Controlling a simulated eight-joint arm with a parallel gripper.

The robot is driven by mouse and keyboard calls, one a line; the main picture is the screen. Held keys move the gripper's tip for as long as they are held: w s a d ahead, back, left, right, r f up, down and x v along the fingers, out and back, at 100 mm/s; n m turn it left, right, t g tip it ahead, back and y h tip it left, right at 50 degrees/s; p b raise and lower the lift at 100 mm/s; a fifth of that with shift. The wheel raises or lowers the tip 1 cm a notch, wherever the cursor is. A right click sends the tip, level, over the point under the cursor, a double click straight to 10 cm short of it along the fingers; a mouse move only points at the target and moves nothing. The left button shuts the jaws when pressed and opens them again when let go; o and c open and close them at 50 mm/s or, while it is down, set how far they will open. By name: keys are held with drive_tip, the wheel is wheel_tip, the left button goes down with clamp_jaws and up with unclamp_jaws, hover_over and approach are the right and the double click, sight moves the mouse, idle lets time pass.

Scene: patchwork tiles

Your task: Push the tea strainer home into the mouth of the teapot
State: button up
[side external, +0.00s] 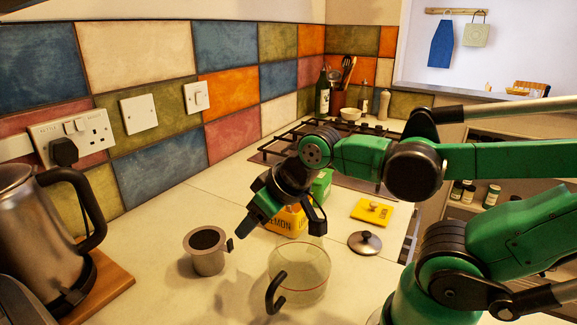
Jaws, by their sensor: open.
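The glass teapot (302,274) stands on the counter in the lower middle, with a black handle at its front left. Nothing shows between the fingers. A round lid with a dark knob (365,243) lies right of the teapot.
Yellow lemon box (286,222) and green box (322,184) stand behind my gripper. A yellow tile-like object (371,211) lies to the right. A kettle (35,235) stands on a wooden board at left. A hob (330,150) lies behind.

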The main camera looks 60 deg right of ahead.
sight(229, 239)
drive_tip(key=w+f+g, duration=0.1)
drive_tip(key=w+g, duration=0.1)
drive_tip(key=w+f+g, duration=0.1)
drive_tip(key=w+g, duration=0.1)
drive_tip(key=w+f+g, duration=0.1)
drive_tip(key=w+g, duration=0.1)
drive_tip(key=shift+f+n, duration=0.1)
drive_tip(key=shift+n, duration=0.3)
drive_tip(key=shift+w+f+g, duration=0.25)
drive_tip(key=shift+f+g, duration=0.25)
drive_tip(key=shift+f, duration=3)
clamp_jaws()
